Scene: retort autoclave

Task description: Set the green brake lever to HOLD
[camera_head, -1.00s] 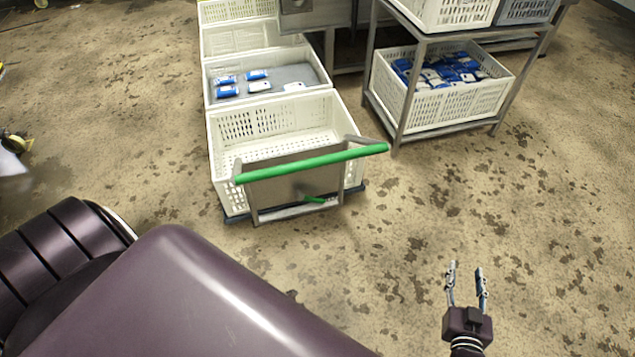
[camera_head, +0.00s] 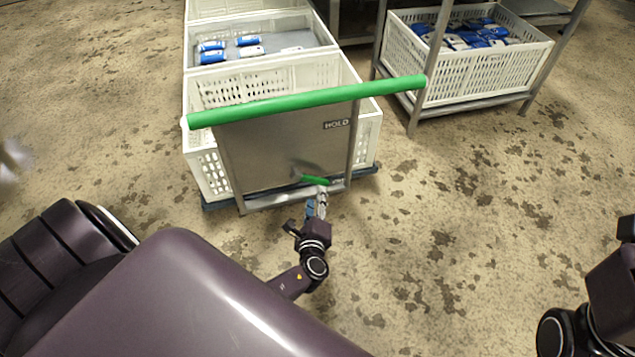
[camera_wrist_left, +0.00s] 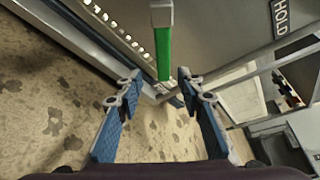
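The green brake lever (camera_head: 315,180) is a short bar low on the grey metal panel of the cart, lying nearly level, its end pointing right. A HOLD label (camera_head: 336,124) is higher on the panel, up and right of the lever. My left gripper (camera_head: 317,205) is just below and in front of the lever's end. In the left wrist view, my left gripper (camera_wrist_left: 160,90) is open and empty. The green lever (camera_wrist_left: 163,52) shows ahead, in line with the gap between the fingertips; contact is not clear. My right gripper's fingers are not in view.
The cart's long green push handle (camera_head: 305,100) runs across above the lever. White crates (camera_head: 200,165) stand behind the panel. A metal rack (camera_head: 414,118) with a crate of blue-and-white packs is at the right. The floor in front is clear.

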